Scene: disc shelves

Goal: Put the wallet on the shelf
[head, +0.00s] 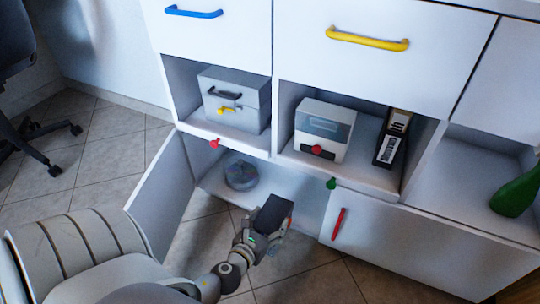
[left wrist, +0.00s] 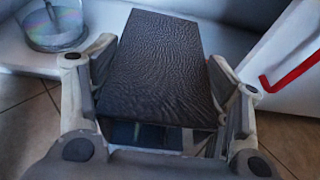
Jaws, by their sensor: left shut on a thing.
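The wallet (head: 272,213) is a dark, flat block with a wrinkled leather-like surface, also filling the middle of the left wrist view (left wrist: 158,62). My left gripper (head: 267,228) is shut on it, with one finger on each side. It holds the wallet above the floor, in front of the open lower compartment of the white cabinet. That compartment's shelf (head: 213,184) bears a clear round disc case (head: 241,175), which also shows at the upper left of the left wrist view (left wrist: 54,24). My right gripper is not in view.
The open door (head: 160,192) stands left of the compartment. A closed door with a red handle (head: 338,224) is at right. Upper shelves hold a grey box (head: 236,98), a white box (head: 322,128) and dark upright items (head: 391,140). A green bottle (head: 515,195) stands far right.

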